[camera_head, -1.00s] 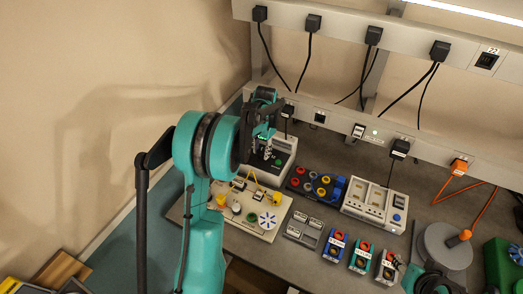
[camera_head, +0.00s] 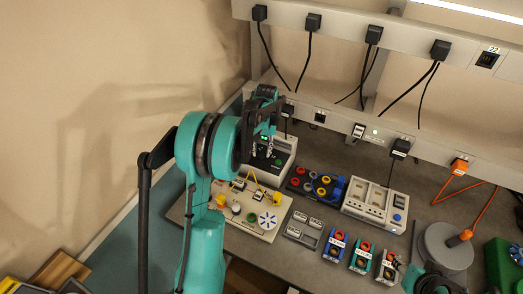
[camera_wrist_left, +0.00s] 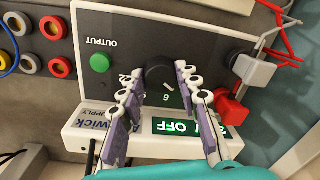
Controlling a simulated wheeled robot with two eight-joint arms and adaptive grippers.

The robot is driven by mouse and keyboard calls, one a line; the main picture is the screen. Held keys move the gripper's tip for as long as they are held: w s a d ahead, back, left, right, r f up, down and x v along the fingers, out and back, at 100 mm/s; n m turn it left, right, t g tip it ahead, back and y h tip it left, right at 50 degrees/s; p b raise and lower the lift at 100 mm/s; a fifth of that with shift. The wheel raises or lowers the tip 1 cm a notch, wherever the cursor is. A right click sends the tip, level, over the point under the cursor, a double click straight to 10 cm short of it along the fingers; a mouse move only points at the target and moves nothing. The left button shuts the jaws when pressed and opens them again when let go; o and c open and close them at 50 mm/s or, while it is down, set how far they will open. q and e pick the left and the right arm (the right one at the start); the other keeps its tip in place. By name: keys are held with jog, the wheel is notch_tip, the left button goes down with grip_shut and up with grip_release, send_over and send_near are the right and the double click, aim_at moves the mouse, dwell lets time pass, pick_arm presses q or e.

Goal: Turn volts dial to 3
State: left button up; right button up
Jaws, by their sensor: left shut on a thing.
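The power supply (camera_head: 279,168) is a white box with a dark front panel at the back of the bench, beyond my left arm. The volts dial (camera_wrist_left: 158,72) is a black round knob, partly hidden by the fingers. My left gripper (camera_head: 264,150) is over the panel. In the wrist view its grey-purple fingers (camera_wrist_left: 158,84) are shut on the dial from both sides. The pointer and most scale numbers are hidden or unclear. My right gripper's fingers are not visible.
A red plug (camera_wrist_left: 231,106) and a grey plug (camera_wrist_left: 253,70) with wires sit beside the dial. A white circuit board (camera_head: 266,237) lies in front of the supply. Coloured sockets (camera_head: 312,184) and a white charger unit (camera_head: 374,203) stand to the right.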

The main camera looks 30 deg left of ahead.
aim_at(264, 152)
pick_arm(q)
jog(key=shift+n, duration=1.1)
jog(key=o, duration=1.2)
jog(key=shift+c, duration=0.2)
notch_tip(264, 152, up, 12)
jog(key=shift+w+d, duration=0.25)
jog(key=shift+d, duration=0.05)
